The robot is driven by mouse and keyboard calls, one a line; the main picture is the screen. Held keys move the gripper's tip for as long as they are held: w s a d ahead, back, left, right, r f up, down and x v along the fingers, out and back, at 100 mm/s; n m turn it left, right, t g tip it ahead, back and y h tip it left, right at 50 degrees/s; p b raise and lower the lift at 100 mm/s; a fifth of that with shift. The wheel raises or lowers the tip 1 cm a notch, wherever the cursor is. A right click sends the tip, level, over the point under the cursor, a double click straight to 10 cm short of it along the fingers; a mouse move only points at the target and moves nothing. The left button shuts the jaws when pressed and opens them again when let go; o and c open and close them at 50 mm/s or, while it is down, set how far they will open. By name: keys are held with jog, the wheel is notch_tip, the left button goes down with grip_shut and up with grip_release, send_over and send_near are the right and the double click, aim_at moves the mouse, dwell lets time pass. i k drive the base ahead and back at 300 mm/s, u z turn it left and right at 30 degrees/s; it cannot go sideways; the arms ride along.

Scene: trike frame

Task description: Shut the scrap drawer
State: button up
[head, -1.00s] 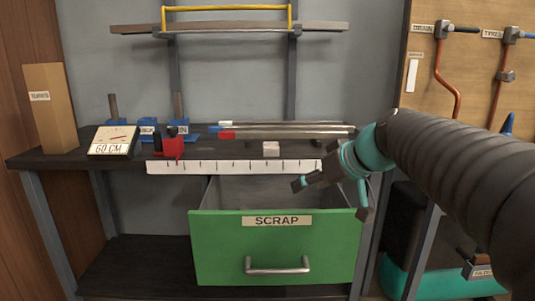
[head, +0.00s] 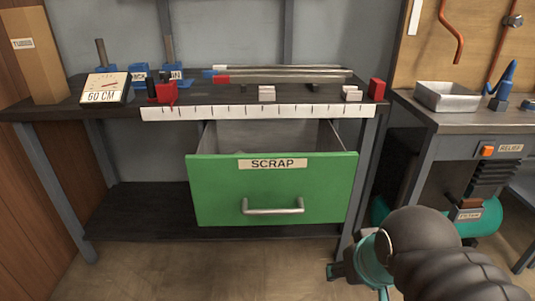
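The green scrap drawer (head: 220,190) hangs under the dark workbench, pulled out so its grey interior shows behind the front. Its front bears a SCRAP label (head: 272,164) and a silver bar handle (head: 273,207). My gripper (head: 355,284) is low in the head view, below and to the right of the drawer front, apart from it. Its teal and dark fingers look spread, with nothing seen between them. The lower finger is partly cut off by the frame edge.
A bench leg (head: 362,180) stands right of the drawer. Another bench with a metal tray (head: 445,96) is further right. Floor before the drawer is clear.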

aim_at(292, 172)
jog(key=u, duration=1.7)
jog(key=k, duration=0.75)
jog(key=z, duration=1.65)
